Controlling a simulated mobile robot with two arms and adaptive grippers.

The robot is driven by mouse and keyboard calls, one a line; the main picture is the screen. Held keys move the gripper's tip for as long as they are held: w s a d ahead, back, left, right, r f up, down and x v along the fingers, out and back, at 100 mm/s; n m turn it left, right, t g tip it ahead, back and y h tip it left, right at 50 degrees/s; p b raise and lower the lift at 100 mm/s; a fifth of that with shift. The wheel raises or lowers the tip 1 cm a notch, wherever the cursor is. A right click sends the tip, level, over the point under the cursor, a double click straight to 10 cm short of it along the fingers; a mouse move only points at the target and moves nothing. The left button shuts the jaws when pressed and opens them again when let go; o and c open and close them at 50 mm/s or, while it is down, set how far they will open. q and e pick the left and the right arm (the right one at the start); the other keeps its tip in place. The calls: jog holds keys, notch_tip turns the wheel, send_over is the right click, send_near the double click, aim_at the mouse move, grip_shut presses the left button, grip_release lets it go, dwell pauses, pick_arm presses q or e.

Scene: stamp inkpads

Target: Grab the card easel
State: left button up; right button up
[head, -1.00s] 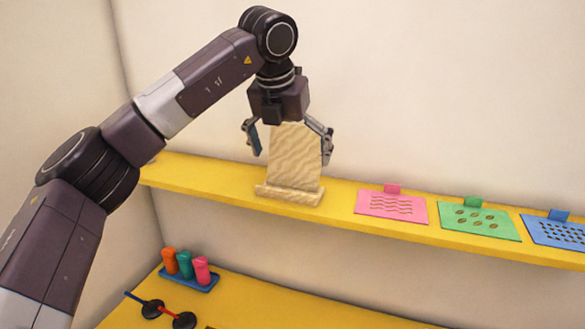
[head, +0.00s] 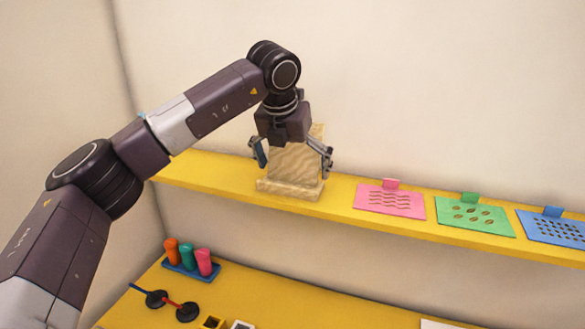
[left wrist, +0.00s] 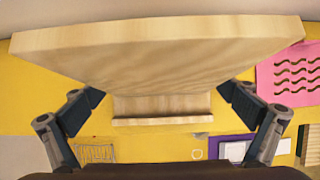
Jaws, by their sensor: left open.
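The card easel (head: 292,163) is a pale wooden stand with a tilted back and a front ledge. It stands on the yellow shelf in the head view. In the left wrist view the easel (left wrist: 165,62) fills the upper middle, its ledge below. My left gripper (head: 293,160) is open, pointing down, with one finger on each side of the easel's back. In the left wrist view the fingers (left wrist: 160,115) show spread to the left and right of the easel, with gaps toward its lower part. My right gripper is not in view.
The yellow shelf (head: 343,205) also bears pink (head: 390,202), green (head: 474,216) and blue (head: 556,229) patterned cards to the right. Below, a yellow table (head: 290,300) holds a blue tray with orange, teal and pink pieces (head: 204,262) and two black-based stamps (head: 187,312).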

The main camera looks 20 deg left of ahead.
pick_arm(q)
jog(key=shift+f, duration=0.1)
dwell(0.3)
jog(key=c, duration=1.1)
jog(key=shift+c, duration=0.2)
